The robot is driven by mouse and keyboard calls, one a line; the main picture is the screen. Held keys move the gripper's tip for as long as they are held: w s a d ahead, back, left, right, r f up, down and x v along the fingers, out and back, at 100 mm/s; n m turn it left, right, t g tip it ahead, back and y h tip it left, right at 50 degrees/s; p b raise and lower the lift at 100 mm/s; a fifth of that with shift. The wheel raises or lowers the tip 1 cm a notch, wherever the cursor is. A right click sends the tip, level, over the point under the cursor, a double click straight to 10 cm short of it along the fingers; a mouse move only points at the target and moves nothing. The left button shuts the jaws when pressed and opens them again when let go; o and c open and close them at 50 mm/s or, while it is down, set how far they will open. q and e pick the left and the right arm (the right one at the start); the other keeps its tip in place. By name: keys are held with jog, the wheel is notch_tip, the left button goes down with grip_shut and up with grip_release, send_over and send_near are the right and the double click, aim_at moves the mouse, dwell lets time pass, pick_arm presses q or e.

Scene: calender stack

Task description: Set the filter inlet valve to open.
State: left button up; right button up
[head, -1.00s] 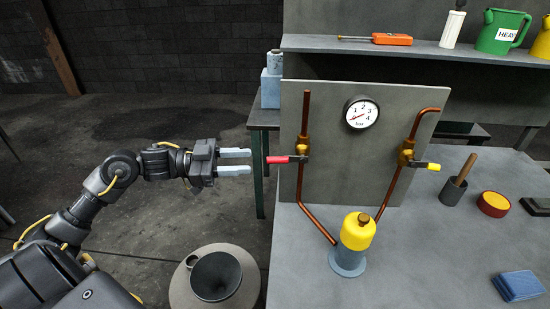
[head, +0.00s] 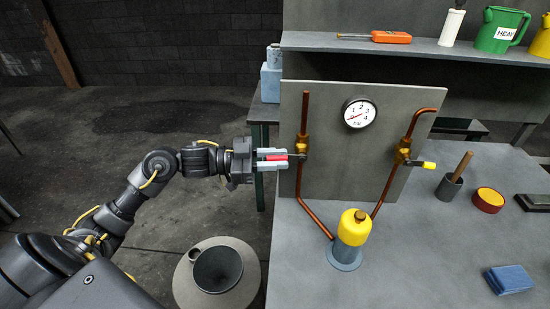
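A brass valve (head: 303,145) sits on the left copper pipe, with a red-gripped lever (head: 277,157) pointing left, across the pipe. A second brass valve (head: 403,152) on the right pipe has a yellow-tipped lever (head: 429,165) pointing right. No label shows which is the filter inlet valve. Both pipes run down to a yellow-topped filter (head: 354,227) on a blue-grey base. My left gripper (head: 285,158) has its pale fingers above and below the red lever. I cannot tell whether they press on it. My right gripper is not in view.
A gauge (head: 360,113) is on the grey panel (head: 340,170), its needle low. A funnel (head: 217,270) stands below my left arm. A mortar-like pot (head: 449,188), red-yellow tin (head: 488,199) and blue cloth (head: 509,279) lie on the right bench.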

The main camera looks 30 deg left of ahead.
pick_arm(q)
grip_shut()
jog(key=shift+d+f+t+h+b, duration=0.1)
jog(key=shift+f+t+h+b, duration=0.4)
jog(key=shift+f+h+b, duration=0.5)
jog(key=shift+w+d+f+n+t+h+b, duration=0.15)
jog(key=shift+f+n+t+h+b, duration=0.1)
jog(key=shift+t+h+b, duration=0.5)
jog(key=shift+d+f+n+t+h+b, duration=0.25)
jog(key=shift+h+b, duration=0.25)
jog(key=shift+b, duration=0.6)
jog(key=shift+w+d+f+n+t+h+b, duration=0.1)
jog(key=shift+f+n+t+h+b, duration=0.15)
jog(key=shift+t+h+b, duration=0.55)
